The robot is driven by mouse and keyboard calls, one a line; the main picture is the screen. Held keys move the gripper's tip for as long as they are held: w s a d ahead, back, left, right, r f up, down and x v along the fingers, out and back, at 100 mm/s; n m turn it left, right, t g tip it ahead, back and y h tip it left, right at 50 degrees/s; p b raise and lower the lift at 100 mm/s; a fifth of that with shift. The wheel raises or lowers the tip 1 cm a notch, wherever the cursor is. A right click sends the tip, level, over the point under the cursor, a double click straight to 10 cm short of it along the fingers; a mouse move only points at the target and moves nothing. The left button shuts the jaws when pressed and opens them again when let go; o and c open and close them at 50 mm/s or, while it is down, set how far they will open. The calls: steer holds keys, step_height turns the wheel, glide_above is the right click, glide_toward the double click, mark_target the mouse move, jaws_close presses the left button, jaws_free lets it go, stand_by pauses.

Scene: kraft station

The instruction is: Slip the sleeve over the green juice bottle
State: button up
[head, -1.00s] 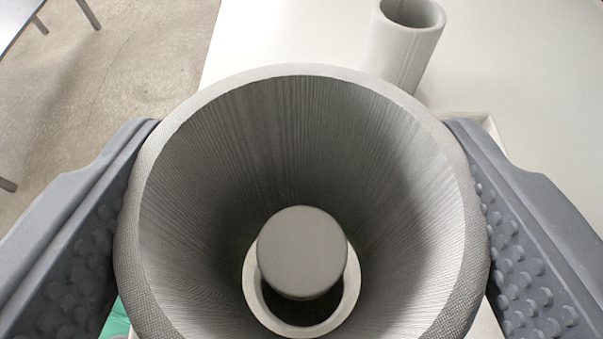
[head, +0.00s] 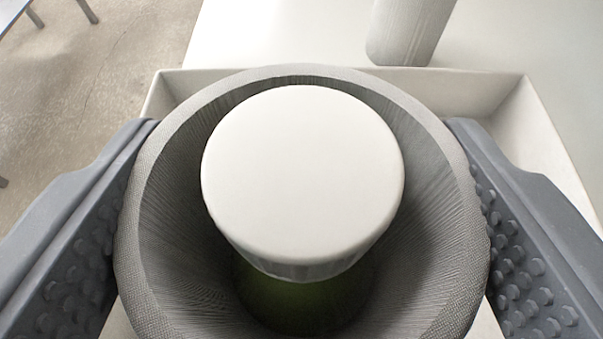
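My gripper (head: 302,215) is shut on the grey ribbed sleeve (head: 143,225), with one padded finger on each side of it. I look down into the sleeve's wide open top. The green juice bottle stands inside the sleeve. Its white cap (head: 302,175) rises near the sleeve's rim, and a dark green part of the bottle (head: 300,300) shows below the cap. A gap shows around the cap, wider toward the bottom corners. The sleeve's lower end and the bottle's base are hidden.
A white tray (head: 440,84) with raised walls lies under and around the sleeve. A grey cylinder (head: 408,30) stands on the white table (head: 270,35) behind the tray. Bare floor (head: 95,80) shows at the left.

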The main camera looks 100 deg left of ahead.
steer(key=shift+f+b, duration=0.35)
steer(key=shift+f, duration=1.25)
steer(key=o, duration=0.7)
steer(key=shift+o, duration=0.2)
steer(key=b, duration=0.2)
glide_toward(301, 305)
steer(key=shift+v, duration=0.85)
